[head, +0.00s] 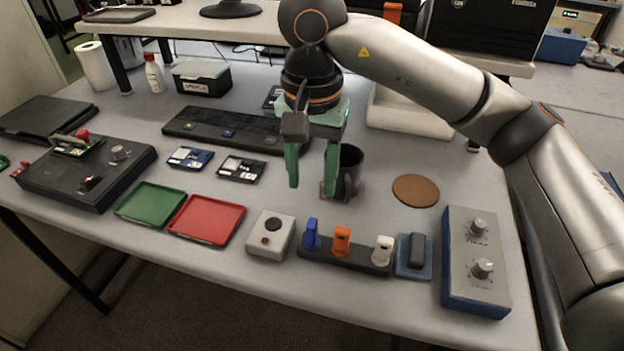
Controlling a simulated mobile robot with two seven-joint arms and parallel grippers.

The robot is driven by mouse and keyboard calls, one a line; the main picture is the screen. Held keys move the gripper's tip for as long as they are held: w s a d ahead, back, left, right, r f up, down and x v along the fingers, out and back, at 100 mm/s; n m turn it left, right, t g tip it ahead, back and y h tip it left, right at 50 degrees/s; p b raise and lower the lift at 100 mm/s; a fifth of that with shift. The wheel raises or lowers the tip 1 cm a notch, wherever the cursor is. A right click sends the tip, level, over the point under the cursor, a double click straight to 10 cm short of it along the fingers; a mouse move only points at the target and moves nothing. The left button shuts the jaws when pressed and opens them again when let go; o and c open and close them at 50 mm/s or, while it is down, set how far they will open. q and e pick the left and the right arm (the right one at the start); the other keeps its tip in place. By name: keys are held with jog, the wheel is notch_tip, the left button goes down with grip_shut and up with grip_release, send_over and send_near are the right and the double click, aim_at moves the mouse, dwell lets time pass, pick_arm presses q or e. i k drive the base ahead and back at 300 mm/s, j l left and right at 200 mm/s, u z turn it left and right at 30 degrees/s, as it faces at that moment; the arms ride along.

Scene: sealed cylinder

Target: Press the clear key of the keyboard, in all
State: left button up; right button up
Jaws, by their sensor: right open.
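The keyboard (205,129) is a long dark bar lying across the table, left of centre. A few coloured keys show on it, but their labels are too small to read, so I cannot tell which is the clear key. My right gripper (311,187) has green fingers pointing down, spread apart and empty. It is right of the keyboard's right end, just in front of and left of a dark mug (352,160). The gripper and its wrist partly cover the area by the keyboard's right end. My left gripper is not visible.
Green (150,203) and red (206,219) trays lie in front of the keyboard, with small component boards between. A grey button box (270,236), a clip rack (345,254) and a knob box (475,262) line the front. A brown coaster (416,190) lies right of the mug.

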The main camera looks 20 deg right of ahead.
aim_at(271, 142)
jog(key=k, duration=1)
